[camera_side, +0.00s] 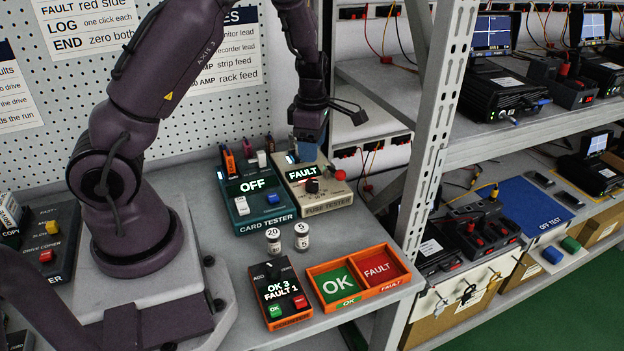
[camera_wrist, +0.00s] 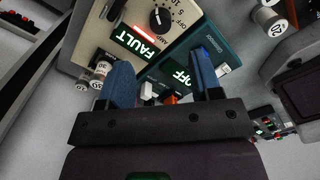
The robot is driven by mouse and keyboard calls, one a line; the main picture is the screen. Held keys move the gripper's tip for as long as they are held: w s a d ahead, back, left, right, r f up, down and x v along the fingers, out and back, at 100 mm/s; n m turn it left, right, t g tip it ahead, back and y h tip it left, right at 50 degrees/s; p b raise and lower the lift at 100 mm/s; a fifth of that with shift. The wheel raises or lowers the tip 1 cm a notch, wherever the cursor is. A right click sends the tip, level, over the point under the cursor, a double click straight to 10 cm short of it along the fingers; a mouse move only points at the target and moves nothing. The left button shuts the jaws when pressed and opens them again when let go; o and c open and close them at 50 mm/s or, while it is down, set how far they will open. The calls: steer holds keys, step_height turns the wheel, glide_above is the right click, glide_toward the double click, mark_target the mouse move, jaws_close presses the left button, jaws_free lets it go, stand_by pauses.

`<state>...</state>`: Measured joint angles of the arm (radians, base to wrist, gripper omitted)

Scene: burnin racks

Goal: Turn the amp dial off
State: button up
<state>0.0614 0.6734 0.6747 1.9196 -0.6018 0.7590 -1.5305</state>
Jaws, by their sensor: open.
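The amp dial (camera_side: 312,186) is a small black knob on the cream fuse tester (camera_side: 330,203). In the wrist view the dial (camera_wrist: 161,18) shows a pale pointer line and printed numbers around it; I cannot read its exact setting. The tester's display (camera_wrist: 134,41) reads FAULT, with a lit red strip beside it. My gripper (camera_side: 307,152) hangs over the back of the fuse tester, above and behind the dial, apart from it. Its blue fingers are spread and empty in the wrist view (camera_wrist: 163,75), with the dial beyond the fingertips.
The teal card tester (camera_side: 258,211) reads OFF and stands left of the fuse tester, close beside it. A red button (camera_side: 340,175) sits right of the dial. Two small cylinders (camera_side: 273,240), a counter (camera_side: 283,293) and an orange tray (camera_side: 345,299) stand in front. A rack post (camera_side: 432,130) rises right.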

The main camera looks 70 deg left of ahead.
mark_target(312, 182)
step_height(312, 182, down, 9)
steer(key=shift+f, duration=0.2)
steer(key=c, duration=0.9)
steer(key=shift+c, duration=0.2)
